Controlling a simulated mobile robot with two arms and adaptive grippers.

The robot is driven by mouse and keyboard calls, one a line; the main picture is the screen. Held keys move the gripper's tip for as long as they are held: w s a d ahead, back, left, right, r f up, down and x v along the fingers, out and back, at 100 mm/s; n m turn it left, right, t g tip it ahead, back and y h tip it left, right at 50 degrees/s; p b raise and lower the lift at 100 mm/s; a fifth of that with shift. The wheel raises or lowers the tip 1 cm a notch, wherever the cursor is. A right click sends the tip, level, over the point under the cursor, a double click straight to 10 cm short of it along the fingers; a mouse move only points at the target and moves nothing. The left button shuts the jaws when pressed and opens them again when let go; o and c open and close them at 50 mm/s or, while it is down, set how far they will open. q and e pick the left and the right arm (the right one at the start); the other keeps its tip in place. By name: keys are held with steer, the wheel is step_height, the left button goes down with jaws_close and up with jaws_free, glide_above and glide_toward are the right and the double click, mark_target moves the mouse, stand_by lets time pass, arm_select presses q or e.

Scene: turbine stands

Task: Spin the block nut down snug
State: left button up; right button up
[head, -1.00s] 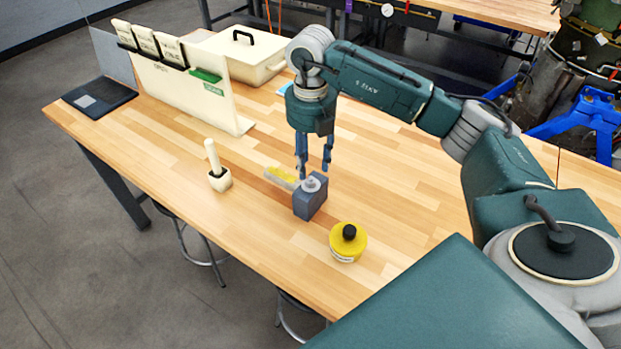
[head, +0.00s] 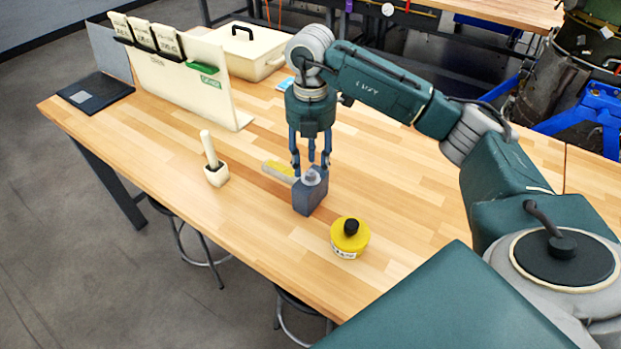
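The blue-grey block (head: 308,197) stands upright on the wooden bench, with a light grey round nut (head: 311,178) on its top. My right gripper (head: 311,168) points straight down just above the block. Its blue fingers are spread apart, wider than the nut, with their tips close to the nut's height. Whether any finger touches the nut cannot be told. The thread under the nut is hidden. My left gripper is not in view.
A yellow, grey-ended tool (head: 279,170) lies just left of the block. A yellow jar (head: 349,238) stands in front, a cream holder with a stick (head: 216,174) to the left. Behind are a cream panel (head: 190,90) and box (head: 243,58). The bench right of the block is clear.

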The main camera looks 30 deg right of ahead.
step_height(320, 180, down, 2)
steer(key=shift+f+b, duration=0.1)
steer(key=shift+b, duration=0.3)
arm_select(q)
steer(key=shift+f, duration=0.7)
arm_select(e)
jaws_close()
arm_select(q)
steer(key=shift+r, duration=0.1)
arm_select(e)
steer(key=shift+o, duration=0.8)
jaws_free()
steer(key=shift+o, duration=0.8)
